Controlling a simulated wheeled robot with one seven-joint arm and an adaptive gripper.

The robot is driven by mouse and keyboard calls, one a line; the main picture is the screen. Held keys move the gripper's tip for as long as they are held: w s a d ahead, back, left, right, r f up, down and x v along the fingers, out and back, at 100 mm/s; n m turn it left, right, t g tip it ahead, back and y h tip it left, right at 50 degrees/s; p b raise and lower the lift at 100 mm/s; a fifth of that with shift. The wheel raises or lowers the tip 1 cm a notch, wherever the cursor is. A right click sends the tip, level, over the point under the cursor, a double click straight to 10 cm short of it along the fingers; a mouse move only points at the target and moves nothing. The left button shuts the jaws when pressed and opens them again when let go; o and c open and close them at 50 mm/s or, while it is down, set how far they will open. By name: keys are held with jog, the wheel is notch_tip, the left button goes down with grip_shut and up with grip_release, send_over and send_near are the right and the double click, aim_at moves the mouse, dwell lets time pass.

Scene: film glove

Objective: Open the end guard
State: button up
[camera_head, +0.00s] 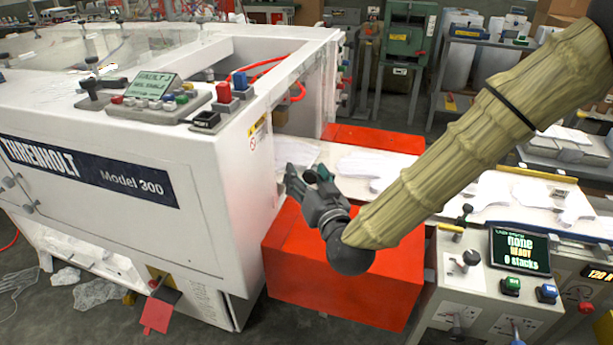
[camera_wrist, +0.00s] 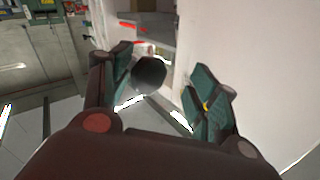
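The white Model 300 machine (camera_head: 120,170) fills the left of the head view. Its open end faces right, with a see-through panel (camera_head: 300,85) in the upper end frame; I cannot tell for sure whether this is the end guard. My gripper (camera_head: 308,180) is beside the machine's right end, above the red block, and hides part of the opening. In the wrist view my gripper (camera_wrist: 163,65) has its two fingers spread apart. A dark round knob (camera_wrist: 150,73) shows between them, nearer the left finger; I cannot tell whether they touch. The machine's white wall (camera_wrist: 250,60) is close on the right.
A red block (camera_head: 325,270) stands below the opening. A conveyor (camera_head: 410,168) with white gloves runs right from the machine. A control stand (camera_head: 480,285) with a screen stands at front right. Bare floor (camera_head: 305,320) shows between the machine and that stand.

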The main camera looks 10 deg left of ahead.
jog(key=shift+w+d+f, duration=0.1)
jog(key=shift+f, duration=0.2)
jog(key=shift+r, duration=0.15)
jog(key=v, duration=0.7)
jog(key=shift+d, duration=0.2)
dwell(0.5)
